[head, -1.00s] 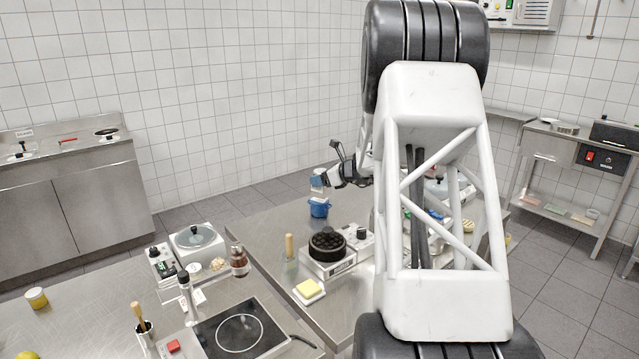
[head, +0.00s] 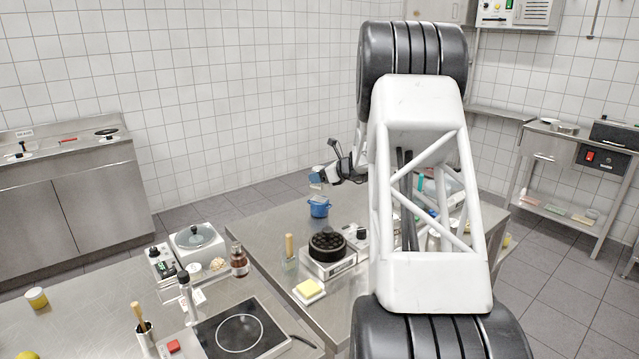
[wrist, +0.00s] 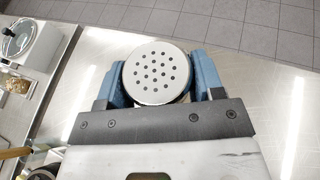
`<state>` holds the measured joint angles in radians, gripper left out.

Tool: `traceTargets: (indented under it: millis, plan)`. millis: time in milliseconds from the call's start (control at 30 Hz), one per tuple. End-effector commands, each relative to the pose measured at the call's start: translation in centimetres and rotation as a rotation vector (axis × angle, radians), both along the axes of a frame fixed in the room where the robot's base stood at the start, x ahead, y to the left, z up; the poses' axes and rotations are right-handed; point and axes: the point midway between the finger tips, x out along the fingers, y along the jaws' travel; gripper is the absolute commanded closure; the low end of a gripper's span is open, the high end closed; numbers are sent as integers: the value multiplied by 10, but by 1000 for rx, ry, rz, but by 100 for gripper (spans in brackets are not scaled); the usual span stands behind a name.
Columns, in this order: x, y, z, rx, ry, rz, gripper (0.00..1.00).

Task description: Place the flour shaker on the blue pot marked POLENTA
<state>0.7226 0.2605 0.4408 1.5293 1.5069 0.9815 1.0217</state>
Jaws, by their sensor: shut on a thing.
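The flour shaker (wrist: 157,73) shows in the wrist view as a round pale lid with several small dark holes. My gripper (wrist: 160,78) is shut on it, with a blue finger on each side. In the head view my gripper (head: 316,178) is small, at the far end of the arm, with a pale part of the shaker (head: 316,187) just below the fingers. The blue pot (head: 319,208) stands on the steel table under it, with a gap in between. No label on the pot is readable. The pot is not visible in the wrist view.
My arm hides much of the table's right side. The table left of the pot is clear.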

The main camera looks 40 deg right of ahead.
Motion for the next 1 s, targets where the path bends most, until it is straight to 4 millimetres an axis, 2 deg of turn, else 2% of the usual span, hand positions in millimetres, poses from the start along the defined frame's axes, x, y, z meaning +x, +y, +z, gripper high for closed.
traceTargets:
  millis: [267, 733, 767, 900, 1000]
  plan:
    - [0, 0, -26, 2, 1, -1, 66]
    - [0, 0, -31, 1, 0, 0, 66]
    - [0, 0, -32, 1, 0, 0, 37]
    - [0, 0, -31, 1, 0, 0, 16]
    - [0, 0, -31, 1, 0, 0, 13]
